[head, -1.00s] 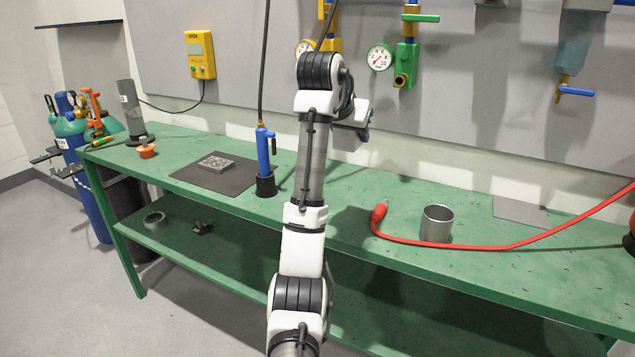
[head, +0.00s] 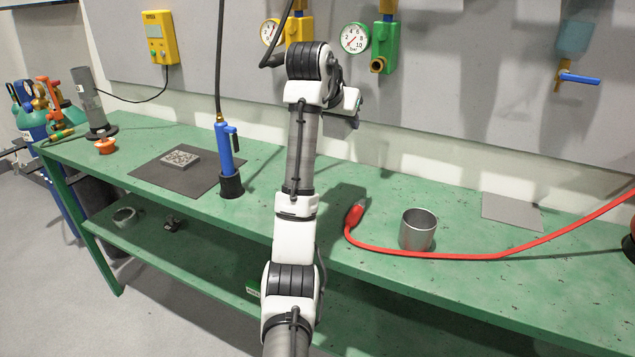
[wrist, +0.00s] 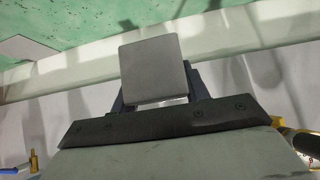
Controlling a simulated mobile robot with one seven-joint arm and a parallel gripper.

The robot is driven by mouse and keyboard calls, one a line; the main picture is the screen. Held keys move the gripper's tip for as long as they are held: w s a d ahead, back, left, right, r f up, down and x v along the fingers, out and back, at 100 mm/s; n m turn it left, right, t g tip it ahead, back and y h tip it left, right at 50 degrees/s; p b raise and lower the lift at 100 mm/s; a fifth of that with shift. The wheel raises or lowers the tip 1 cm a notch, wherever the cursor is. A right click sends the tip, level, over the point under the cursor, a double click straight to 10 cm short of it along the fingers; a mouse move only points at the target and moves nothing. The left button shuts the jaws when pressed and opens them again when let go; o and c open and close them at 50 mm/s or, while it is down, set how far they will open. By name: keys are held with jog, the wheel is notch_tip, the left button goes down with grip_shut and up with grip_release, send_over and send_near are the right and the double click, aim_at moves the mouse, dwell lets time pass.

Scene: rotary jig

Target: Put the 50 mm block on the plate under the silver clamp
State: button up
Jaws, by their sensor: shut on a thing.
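In the wrist view a plain grey square block (wrist: 153,68) sits between the dark fingers of my gripper (wrist: 160,98). The gripper is shut on it, and its face fills the middle of the view. The block is held up, apart from the green bench behind it. In the head view my arm (head: 303,150) stands upright over the bench, and its far end largely hides the gripper; the block cannot be made out there. I see no silver clamp, and no plate under one, in either view.
The green bench (head: 300,240) carries a patterned grey slab (head: 180,159) on a dark mat, a blue torch-like tool (head: 226,150) in a black holder, a metal cup (head: 417,230), a red hose (head: 450,254) and a thin grey sheet (head: 511,211). Gauges and valves hang on the wall panel.

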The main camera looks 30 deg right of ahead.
notch_tip(320, 180, down, 17)
jog(key=shift+f+p, duration=0.1)
jog(key=shift+p, duration=0.5)
jog(key=shift+f, duration=0.15)
jog(key=o, duration=1.4)
jog(key=shift+c, duration=0.2)
jog(key=shift+r, duration=0.2)
jog(key=v, duration=1.2)
jog(key=shift+b, duration=0.35)
